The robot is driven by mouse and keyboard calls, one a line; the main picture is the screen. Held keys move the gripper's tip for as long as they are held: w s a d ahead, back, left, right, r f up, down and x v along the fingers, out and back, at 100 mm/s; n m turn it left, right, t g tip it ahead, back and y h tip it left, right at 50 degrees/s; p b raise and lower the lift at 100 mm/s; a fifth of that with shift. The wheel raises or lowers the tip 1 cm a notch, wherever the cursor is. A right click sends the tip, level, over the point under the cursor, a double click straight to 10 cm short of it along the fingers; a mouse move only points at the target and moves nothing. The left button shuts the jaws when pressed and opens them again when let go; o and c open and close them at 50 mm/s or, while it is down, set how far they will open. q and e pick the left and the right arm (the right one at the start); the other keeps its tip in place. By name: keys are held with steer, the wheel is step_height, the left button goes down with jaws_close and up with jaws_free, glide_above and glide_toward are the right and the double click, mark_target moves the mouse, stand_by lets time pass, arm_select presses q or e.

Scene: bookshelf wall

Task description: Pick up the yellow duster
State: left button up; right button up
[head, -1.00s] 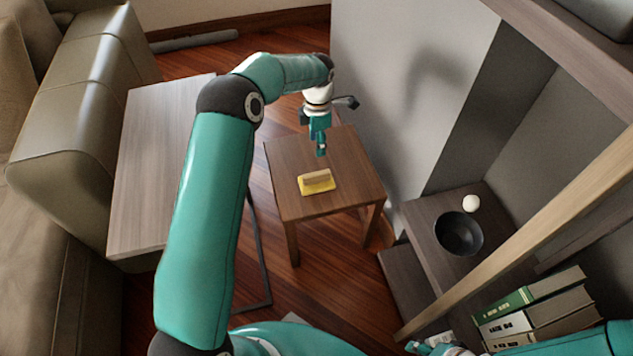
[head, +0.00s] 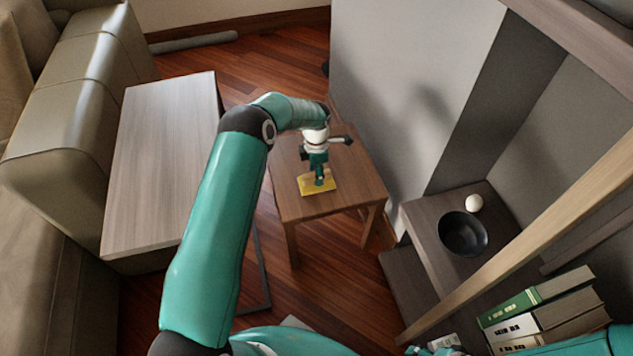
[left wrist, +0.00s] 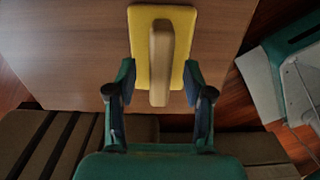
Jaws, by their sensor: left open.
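The yellow duster (head: 305,187) lies on the small wooden table (head: 352,182). It has a flat yellow base and a long light-wood handle on top. In the left wrist view the duster (left wrist: 184,43) is at the top middle, its handle (left wrist: 161,60) pointing down between the fingers. My left gripper (head: 319,182) is right over the duster in the head view and hides part of it. In the left wrist view my left gripper (left wrist: 158,92) is open, one finger on each side of the handle's near end. I cannot tell whether the fingers touch the duster. My right gripper (head: 436,347) shows only partly at the bottom edge.
A longer wood-topped table (head: 160,165) and a leather sofa (head: 80,110) stand to the left. A grey wall panel (head: 400,90) rises just right of the small table. A shelf at the right holds a dark bowl (head: 463,234), a white ball (head: 474,203) and several books (head: 545,310).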

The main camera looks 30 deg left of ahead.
arm_select(q)
steer(key=shift+f, duration=0.75)
jaws_close()
steer(key=shift+r, duration=0.2)
step_height(320, 180, up, 20)
steer(key=p, duration=0.3)
steer(key=shift+f, duration=0.15)
